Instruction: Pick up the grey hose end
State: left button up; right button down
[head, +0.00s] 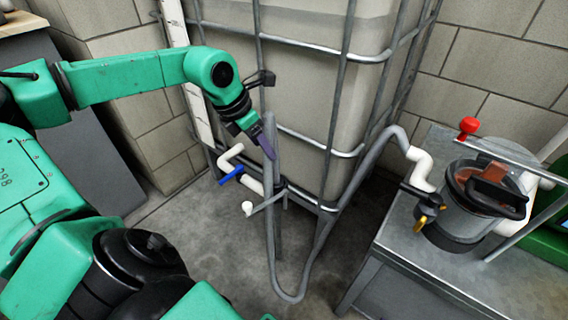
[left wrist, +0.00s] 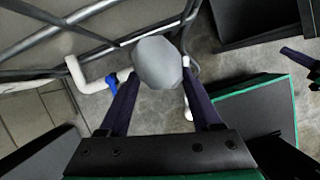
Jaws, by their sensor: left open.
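The grey hose (head: 273,240) hangs in a long U from the filter side on the right and rises to an upright free end beside the caged tank. My left gripper (head: 267,147) is at this end from above, its purple finger overlapping the hose's upper part. In the left wrist view, the grey hose end (left wrist: 160,62) shows as a round grey top close to the fingertips, between the two fingers of my open left gripper (left wrist: 160,85). I cannot tell whether they touch it. A purple finger-like piece (left wrist: 298,56), perhaps of my right gripper, shows at the right edge.
The tank (head: 300,80) in its metal cage stands just behind the hose. White pipes with a blue valve handle (head: 231,175) are low to the left. A metal bench (head: 420,255) on the right bears a filter housing (head: 462,215) and a red knob (head: 468,125).

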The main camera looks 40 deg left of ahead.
pick_arm(q)
jog(key=b, duration=0.1)
send_over(278, 171)
jog(key=s+a, duration=0.2)
notch_tip(278, 171, down, 5)
jog(key=x, duration=0.2)
jog(key=b+x, duration=0.1)
jog(key=x, duration=0.1)
jog(key=b+x, duration=0.1)
jog(key=x, duration=0.2)
jog(key=shift+w+d+r, duration=0.1)
jog(key=shift+w+d, duration=0.15)
jog(key=shift+w, duration=0.05)
jog(key=shift+w+f, duration=0.1)
jog(key=shift+f, duration=0.15)
pick_arm(e)
jog(key=f, duration=0.1)
jog(key=a+f+t, duration=0.1)
jog(key=f+t, duration=0.1)
jog(key=shift+s+a+f+m+y, duration=0.25)
jog(key=shift+m+y, duration=0.15)
pick_arm(q)
jog(key=shift+c, duration=0.3)
grip_shut()
